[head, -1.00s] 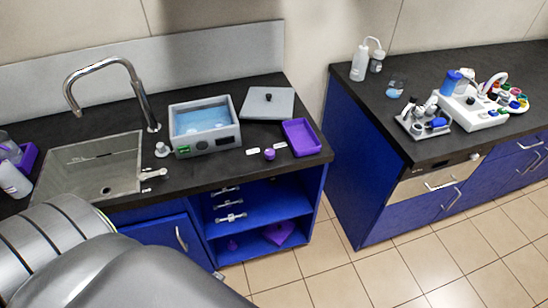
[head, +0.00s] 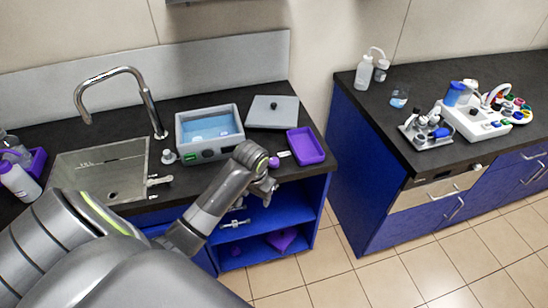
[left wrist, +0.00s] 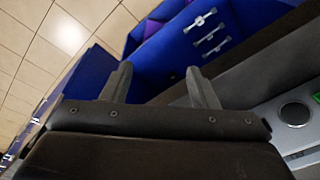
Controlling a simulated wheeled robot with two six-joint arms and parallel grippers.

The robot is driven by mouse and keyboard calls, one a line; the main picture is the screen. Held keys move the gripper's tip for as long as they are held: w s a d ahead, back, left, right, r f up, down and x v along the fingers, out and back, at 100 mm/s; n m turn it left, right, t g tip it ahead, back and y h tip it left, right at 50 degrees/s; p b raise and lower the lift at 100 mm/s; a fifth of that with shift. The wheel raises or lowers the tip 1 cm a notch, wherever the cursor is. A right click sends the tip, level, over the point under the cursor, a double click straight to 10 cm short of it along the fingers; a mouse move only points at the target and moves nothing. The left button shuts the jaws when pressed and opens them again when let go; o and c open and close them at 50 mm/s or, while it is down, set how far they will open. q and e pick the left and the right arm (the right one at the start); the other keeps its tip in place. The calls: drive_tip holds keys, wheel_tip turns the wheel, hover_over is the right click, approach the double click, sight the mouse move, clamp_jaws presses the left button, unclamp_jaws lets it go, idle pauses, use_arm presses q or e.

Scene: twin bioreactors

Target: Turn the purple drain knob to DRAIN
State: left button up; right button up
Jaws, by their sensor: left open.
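The purple knob (head: 274,162) is a small round piece at the front edge of the dark counter, to the right of the grey water bath. Part of it may be covered by my arm, and which way it is turned is too small to tell. My left gripper (head: 268,188) is just in front of the counter edge, a little below the knob and apart from it in the picture. In the left wrist view my left gripper (left wrist: 160,85) is open with nothing between its fingers. I cannot make out the knob there. My right gripper is not in view.
The water bath (head: 210,157) stands close behind my left wrist. A purple tray (head: 305,146) and a grey lid (head: 272,112) lie on the counter (head: 110,141). A sink (head: 100,172) is at the left. Open blue shelves (head: 262,221) are under the gripper.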

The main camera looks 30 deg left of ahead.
use_arm(q)
drive_tip(key=w+a+r+n+g, duration=0.1)
drive_tip(key=w+a+r, duration=0.2)
drive_tip(key=w+r, duration=0.55)
wheel_tip(320, 180, up, 7)
drive_tip(key=n+h, duration=0.1)
hover_over(274, 161)
drive_tip(key=shift+g, duration=0.3)
wheel_tip(274, 161, down, 17)
drive_tip(key=shift+r+b, duration=0.1)
drive_tip(key=shift+b, duration=0.4)
drive_tip(key=shift+c, duration=0.4)
drive_tip(key=c, duration=0.9)
